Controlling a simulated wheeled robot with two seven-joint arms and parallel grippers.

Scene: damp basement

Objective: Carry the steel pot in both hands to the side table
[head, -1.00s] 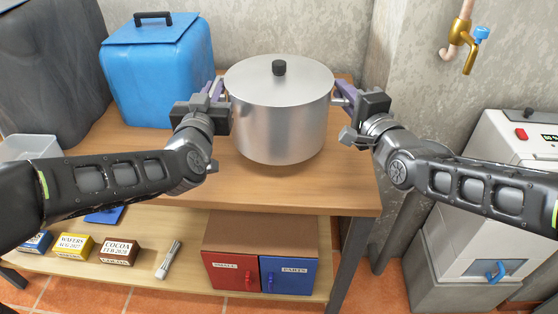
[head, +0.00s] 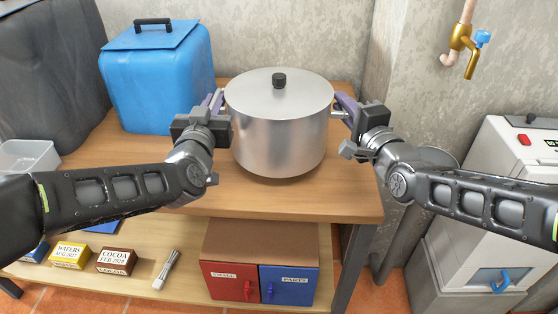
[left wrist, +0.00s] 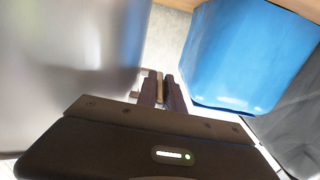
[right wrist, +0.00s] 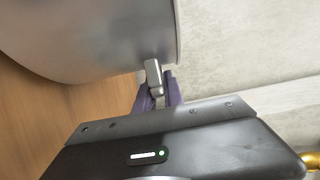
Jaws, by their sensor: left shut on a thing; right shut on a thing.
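The steel pot (head: 278,135), with a lid and black knob, is upright over the wooden tabletop (head: 210,195). A dark shadow lies under its base; I cannot tell whether it touches the wood. My left gripper (head: 219,100) is shut on the pot's left handle, and the left wrist view shows that handle (left wrist: 160,88) between the fingers. My right gripper (head: 343,108) is shut on the right handle, and the right wrist view shows this handle (right wrist: 153,76) at the fingers. No separate side table is clearly in view.
A blue cooler bag (head: 157,80) stands behind left, near a clear bin (head: 30,157). The lower shelf holds small boxes (head: 117,260), a light stick (head: 166,268) and a red-and-blue cabinet (head: 260,270). At right are a wall tap (head: 461,45) and a white machine (head: 490,220).

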